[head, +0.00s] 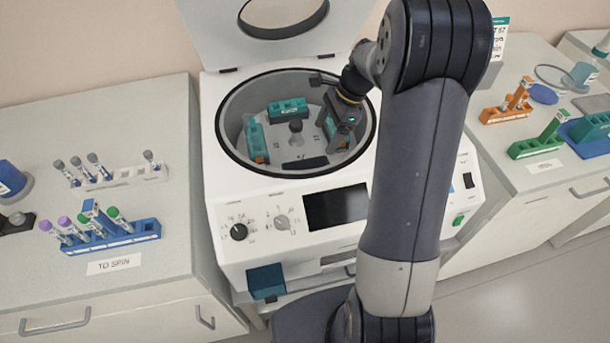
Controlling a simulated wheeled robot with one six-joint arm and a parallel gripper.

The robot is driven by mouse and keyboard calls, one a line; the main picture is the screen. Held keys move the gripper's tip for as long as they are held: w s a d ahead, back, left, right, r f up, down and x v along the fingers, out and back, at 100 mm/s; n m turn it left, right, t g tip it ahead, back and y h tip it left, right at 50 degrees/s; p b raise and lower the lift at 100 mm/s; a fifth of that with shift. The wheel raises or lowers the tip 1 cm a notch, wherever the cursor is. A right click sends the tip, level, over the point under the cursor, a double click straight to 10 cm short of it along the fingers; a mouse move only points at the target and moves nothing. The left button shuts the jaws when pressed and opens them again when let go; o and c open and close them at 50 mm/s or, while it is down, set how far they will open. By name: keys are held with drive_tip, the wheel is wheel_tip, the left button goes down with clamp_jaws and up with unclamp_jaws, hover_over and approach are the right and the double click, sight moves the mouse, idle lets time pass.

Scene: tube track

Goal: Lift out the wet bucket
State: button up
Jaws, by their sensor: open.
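The centrifuge (222,165) stands open in the middle. Inside its round bowl, one teal bucket (288,107) sits at the back of the rotor and another (252,132) at the left, with a bit of orange at its foot. A third teal bucket (330,128) shows at the right, partly hidden by my gripper. The front rotor place looks dark, with no teal bucket seen there. My gripper (341,132) is open and reaches down into the right side of the bowl, at the right bucket. Whether the fingers touch it cannot be told. No wetness can be made out on any bucket.
The raised lid (205,30) stands behind the bowl. The bowl rim (225,150) surrounds my gripper. Left bench: a white rack (125,176) and a blue rack (140,230) with tubes, beside a TO SPIN label. Right bench: orange (492,115) and green (525,148) racks.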

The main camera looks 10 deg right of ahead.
wheel_tip(320, 180, down, 4)
drive_tip(key=b, duration=0.3)
drive_tip(key=p, duration=0.1)
approach(308, 165)
drive_tip(key=a+f, duration=0.1)
drive_tip(key=s+a+f, duration=0.1)
drive_tip(key=f, duration=0.1)
drive_tip(key=s+a+f, duration=0.1)
drive_tip(key=shift+s+a+f, duration=0.25)
drive_tip(key=shift+a+f, duration=0.35)
drive_tip(key=shift+f, duration=0.3)
drive_tip(key=shift+f, duration=0.2)
drive_tip(key=shift+c, duration=0.4)
drive_tip(key=c, duration=0.9)
drive_tip(key=shift+c, duration=0.3)
drive_tip(key=shift+r, duration=0.1)
